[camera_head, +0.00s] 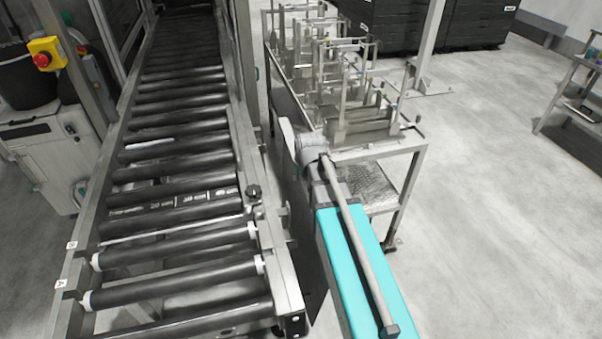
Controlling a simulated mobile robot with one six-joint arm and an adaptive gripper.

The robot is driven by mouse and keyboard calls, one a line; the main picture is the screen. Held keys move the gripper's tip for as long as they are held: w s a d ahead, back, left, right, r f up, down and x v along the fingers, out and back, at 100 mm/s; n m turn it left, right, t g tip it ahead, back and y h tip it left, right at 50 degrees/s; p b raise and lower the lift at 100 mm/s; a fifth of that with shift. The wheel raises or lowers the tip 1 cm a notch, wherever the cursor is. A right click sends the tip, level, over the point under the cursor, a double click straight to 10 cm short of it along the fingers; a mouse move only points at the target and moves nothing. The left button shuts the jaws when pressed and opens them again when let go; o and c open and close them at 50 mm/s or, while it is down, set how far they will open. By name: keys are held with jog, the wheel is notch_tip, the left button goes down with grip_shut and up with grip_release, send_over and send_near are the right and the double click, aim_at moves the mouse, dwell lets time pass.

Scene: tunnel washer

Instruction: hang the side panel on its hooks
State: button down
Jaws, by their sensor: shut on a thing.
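The side panel (284,108) looks like a thin dark grey sheet. It stands roughly upright in the narrow gap between the roller conveyor (232,110) and the rack on the right. My gripper (291,138) is shut on the panel near its upper edge. A black knob (253,191) and a small bracket (283,211) sit on the conveyor's right side. I cannot make out the hooks clearly, nor whether the panel touches them.
A metal rack (408,150) with upright frames stands close on the right of the panel. Dark crates (390,28) are behind it. A red emergency button (41,60) is at the left. A table (575,103) stands far right; the floor between is clear.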

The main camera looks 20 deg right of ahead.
jog(key=shift+d+r, duration=0.25)
jog(key=shift+d, duration=0.2)
dwell(0.6)
jog(key=shift+d, duration=0.15)
dwell(0.5)
